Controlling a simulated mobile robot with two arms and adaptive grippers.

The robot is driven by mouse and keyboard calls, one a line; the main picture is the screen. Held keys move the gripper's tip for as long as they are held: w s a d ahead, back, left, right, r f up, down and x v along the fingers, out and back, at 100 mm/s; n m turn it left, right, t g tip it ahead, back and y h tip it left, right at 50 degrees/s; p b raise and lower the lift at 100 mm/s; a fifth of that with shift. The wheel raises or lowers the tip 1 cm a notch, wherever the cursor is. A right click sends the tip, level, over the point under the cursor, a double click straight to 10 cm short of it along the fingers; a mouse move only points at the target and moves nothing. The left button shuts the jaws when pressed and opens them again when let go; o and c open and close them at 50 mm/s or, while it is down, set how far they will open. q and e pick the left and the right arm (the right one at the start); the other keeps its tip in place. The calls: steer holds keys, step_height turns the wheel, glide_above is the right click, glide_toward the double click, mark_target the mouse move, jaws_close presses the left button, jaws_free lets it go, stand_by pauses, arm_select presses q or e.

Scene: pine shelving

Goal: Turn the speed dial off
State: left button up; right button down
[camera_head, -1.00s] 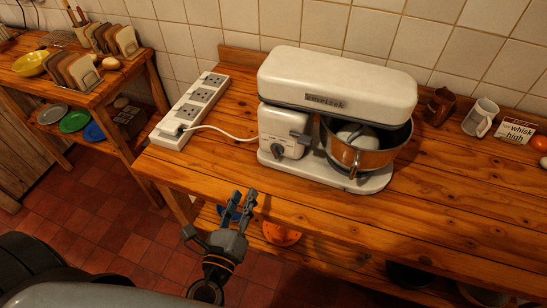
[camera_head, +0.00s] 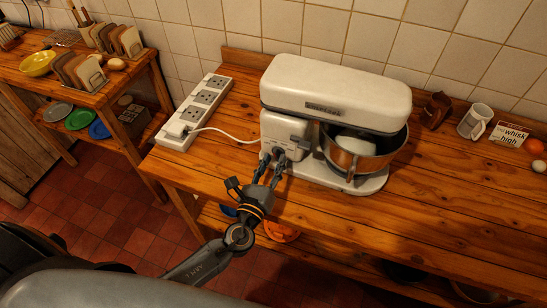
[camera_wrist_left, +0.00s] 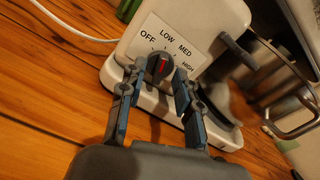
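The white stand mixer (camera_head: 335,95) stands on the wooden counter with a steel bowl (camera_head: 360,155) under its head. Its dark speed dial (camera_wrist_left: 160,67) is on a white plate marked OFF, LOW, MED and HIGH. The dial's red mark points upward in the left wrist view; I cannot tell exactly which label it meets. My left gripper (camera_head: 272,160) is at the mixer's front, by the dial. In the left wrist view its fingers (camera_wrist_left: 155,85) are apart, one on each side of the dial, with gaps visible. My right gripper is not in view.
A white power strip (camera_head: 195,112) with a plugged cord lies left of the mixer. A brown object (camera_head: 437,110), a mug (camera_head: 475,121) and a card reading "whisk high" (camera_head: 509,133) stand to the right. The counter's front right is clear.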

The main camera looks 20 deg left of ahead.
arm_select(q)
steer(key=shift+w, duration=0.45)
steer(key=shift+c, duration=0.4)
jaws_close()
steer(key=shift+f, duration=0.1)
steer(key=shift+f+n+b, duration=0.1)
steer(key=shift+n+b, duration=0.7)
steer(key=shift+b, duration=0.1)
steer(key=shift+n+b, duration=1)
steer(key=shift+n, duration=0.1)
steer(key=shift+n+b, duration=1.2)
steer(key=shift+n, duration=0.8)
